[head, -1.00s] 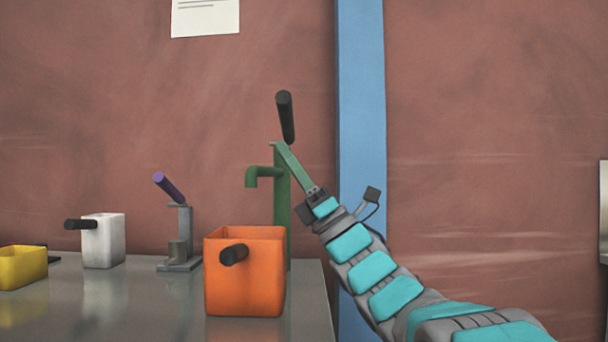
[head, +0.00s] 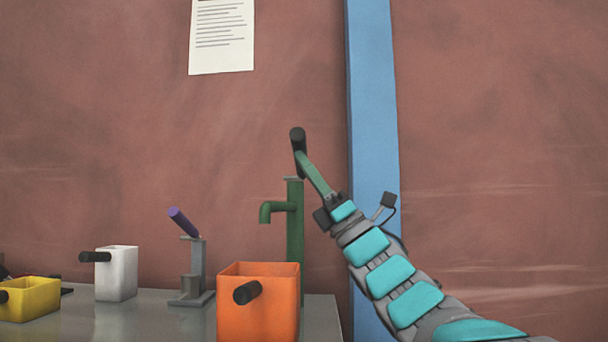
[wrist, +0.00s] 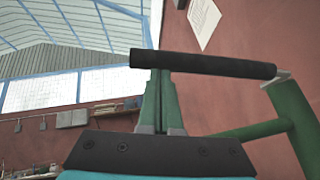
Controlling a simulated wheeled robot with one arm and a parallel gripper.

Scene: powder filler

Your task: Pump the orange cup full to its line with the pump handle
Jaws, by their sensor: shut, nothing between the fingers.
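The green pump (head: 294,222) stands on the bench with its spout (head: 266,213) turned left. Its black handle (head: 298,139) slants up from the column top; in the wrist view the handle (wrist: 205,64) runs across the picture. The orange cup (head: 276,312) with a black grip stands upright on the bench, lower in the picture than the spout; I cannot tell whether it is right under it. Its contents and line are hidden. My gripper (head: 303,158) is shut and empty, its green fingers reaching the handle from the right. The handle hides their tips in the wrist view; contact is unclear.
Left of the cup are a grey stand with a purple handle (head: 183,222), a white cup (head: 118,273) and a yellow cup (head: 36,297). A blue post (head: 374,110) rises behind my arm. The space right of the bench (head: 322,312) looks open.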

